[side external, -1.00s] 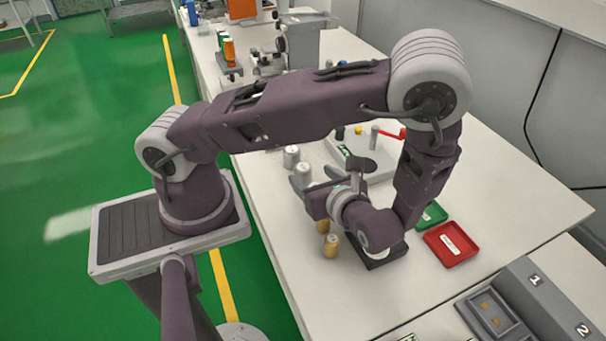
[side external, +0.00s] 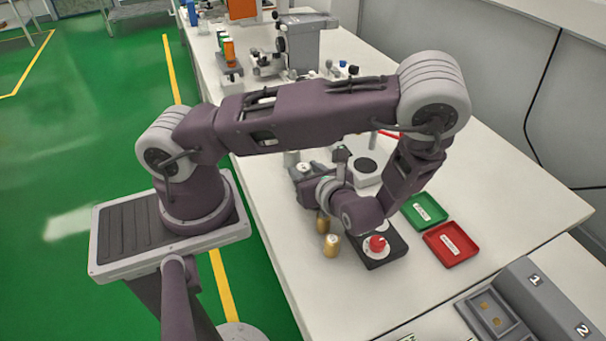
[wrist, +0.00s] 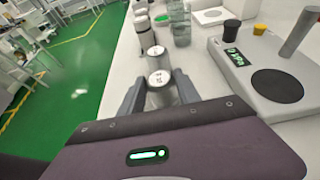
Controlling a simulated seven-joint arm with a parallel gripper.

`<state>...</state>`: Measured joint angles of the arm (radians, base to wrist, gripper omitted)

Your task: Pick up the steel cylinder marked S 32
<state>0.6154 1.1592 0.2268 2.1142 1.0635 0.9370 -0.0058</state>
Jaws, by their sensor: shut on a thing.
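My gripper (wrist: 159,92) is shut on a steel cylinder (wrist: 160,78), its fingers on either side of it. The cylinder's pale top carries dark marking, too small to read surely. In the side view its top (side external: 303,168) shows at the fingers of my gripper (side external: 302,179); its lower part is hidden, so I cannot tell whether it touches the table. A second steel cylinder (wrist: 155,53) stands just beyond it, mostly hidden by my arm in the side view.
Two brass cylinders (side external: 331,246) stand near the table's left edge. A scale (wrist: 270,75) stands right of the held cylinder.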

